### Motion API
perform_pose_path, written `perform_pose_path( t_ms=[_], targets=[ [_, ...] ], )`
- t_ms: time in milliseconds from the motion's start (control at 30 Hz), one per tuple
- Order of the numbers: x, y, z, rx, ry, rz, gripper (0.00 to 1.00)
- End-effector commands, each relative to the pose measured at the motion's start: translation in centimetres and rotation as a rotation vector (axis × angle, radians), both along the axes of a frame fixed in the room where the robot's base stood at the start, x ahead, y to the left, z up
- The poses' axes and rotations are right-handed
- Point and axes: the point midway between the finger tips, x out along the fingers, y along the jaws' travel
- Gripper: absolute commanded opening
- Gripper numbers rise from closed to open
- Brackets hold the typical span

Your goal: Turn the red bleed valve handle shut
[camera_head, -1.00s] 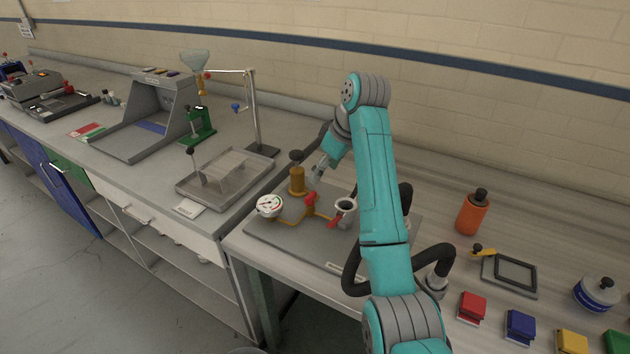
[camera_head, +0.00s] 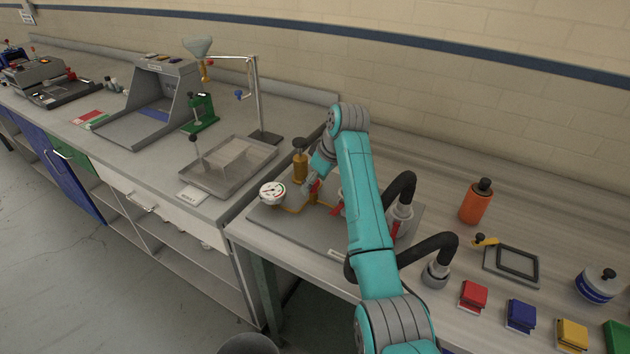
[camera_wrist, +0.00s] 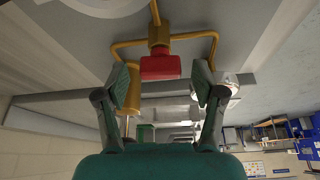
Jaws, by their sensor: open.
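A red valve handle (camera_head: 315,187) stands on the yellow pipework of a grey plate (camera_head: 290,225). In the wrist view a red handle (camera_wrist: 160,68) sits on a brass fitting, centred ahead of my open fingers. My gripper (camera_wrist: 163,84) has one finger to each side of it, with a gap on both sides and nothing held. In the head view my gripper (camera_head: 310,182) is close by the handle and partly covers it. A second red handle (camera_head: 337,210) shows lower right, partly behind my arm. I cannot tell which handle bears the bleed label.
A white gauge (camera_head: 272,191) and a brass cylinder (camera_head: 300,166) with a dark knob stand close to the handle. A tray (camera_head: 228,168) lies to the left. An orange bottle (camera_head: 474,204) and several coloured blocks stand on the right.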

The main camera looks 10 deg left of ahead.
Motion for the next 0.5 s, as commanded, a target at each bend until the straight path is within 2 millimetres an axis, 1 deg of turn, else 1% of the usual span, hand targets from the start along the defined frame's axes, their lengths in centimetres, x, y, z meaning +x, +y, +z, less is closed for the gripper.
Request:
perform_pose_path(
  t_ms=[167, 200, 267, 300, 367, 400, 433, 500],
  targets=[
    [-0.01, 0.01, -0.02, 0.0, 0.0, 0.0, 0.69],
    [-0.01, 0.01, -0.01, 0.0, 0.0, 0.0, 0.64],
    [-0.01, 0.01, -0.01, 0.0, 0.0, 0.0, 0.49],
    [-0.01, 0.01, -0.01, 0.0, 0.0, 0.0, 0.39],
    [-0.02, 0.01, 0.0, 0.0, 0.0, 0.0, 0.24],
    [-0.01, 0.0, 0.0, 0.0, 0.0, 0.0, 0.14],
    [-0.01, 0.0, 0.0, 0.0, 0.0, 0.0, 0.09],
    [-0.01, 0.0, 0.0, 0.0, 0.0, 0.0, 0.09]
  ],
)
